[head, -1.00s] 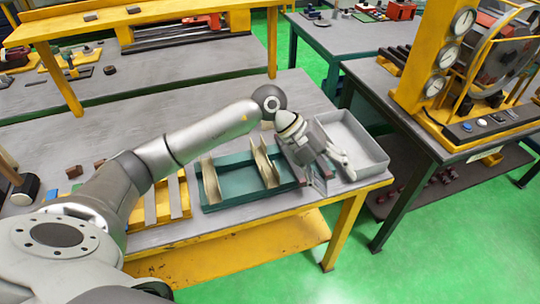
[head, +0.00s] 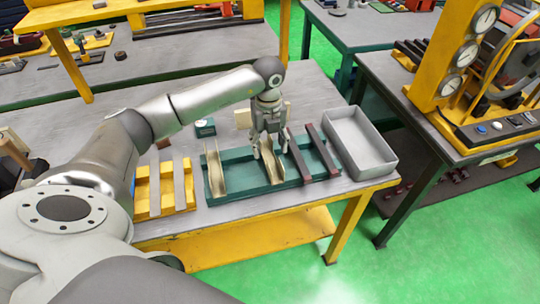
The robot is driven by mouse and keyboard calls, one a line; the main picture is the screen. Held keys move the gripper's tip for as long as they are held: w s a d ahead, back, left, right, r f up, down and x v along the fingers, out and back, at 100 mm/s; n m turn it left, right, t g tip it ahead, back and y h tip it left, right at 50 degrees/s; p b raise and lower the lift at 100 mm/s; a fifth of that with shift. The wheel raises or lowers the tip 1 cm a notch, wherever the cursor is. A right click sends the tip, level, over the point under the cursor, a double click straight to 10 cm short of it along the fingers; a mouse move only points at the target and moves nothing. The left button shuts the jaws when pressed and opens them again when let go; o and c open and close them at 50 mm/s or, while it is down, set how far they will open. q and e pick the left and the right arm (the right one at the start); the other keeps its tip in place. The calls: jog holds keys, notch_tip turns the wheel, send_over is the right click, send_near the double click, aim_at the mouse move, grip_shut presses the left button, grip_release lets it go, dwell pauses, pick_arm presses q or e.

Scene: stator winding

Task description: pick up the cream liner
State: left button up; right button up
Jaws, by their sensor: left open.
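Two cream liners stand in the green tray (head: 240,191). The left liner (head: 215,175) is a long curved strip at the tray's left end. The right liner (head: 271,164) lies near the tray's middle. My left gripper (head: 269,156) points down over the right liner with its fingers apart. The fingers hide part of that liner, and I cannot tell whether they touch it. My right gripper is not in view.
Two dark red bars (head: 316,150) lie across the tray's right part. A grey bin (head: 358,142) stands to the right. A yellow rack (head: 144,190) with grey strips is on the left. A small green box (head: 205,127) and a cream block (head: 243,118) sit behind the tray.

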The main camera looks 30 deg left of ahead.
aim_at(270, 160)
pick_arm(q)
jog(key=shift+d+f+p, duration=0.2)
jog(key=shift+f+p, duration=0.5)
jog(key=shift+f, duration=1.45)
jog(key=shift+c, duration=0.5)
jog(key=c, duration=0.8)
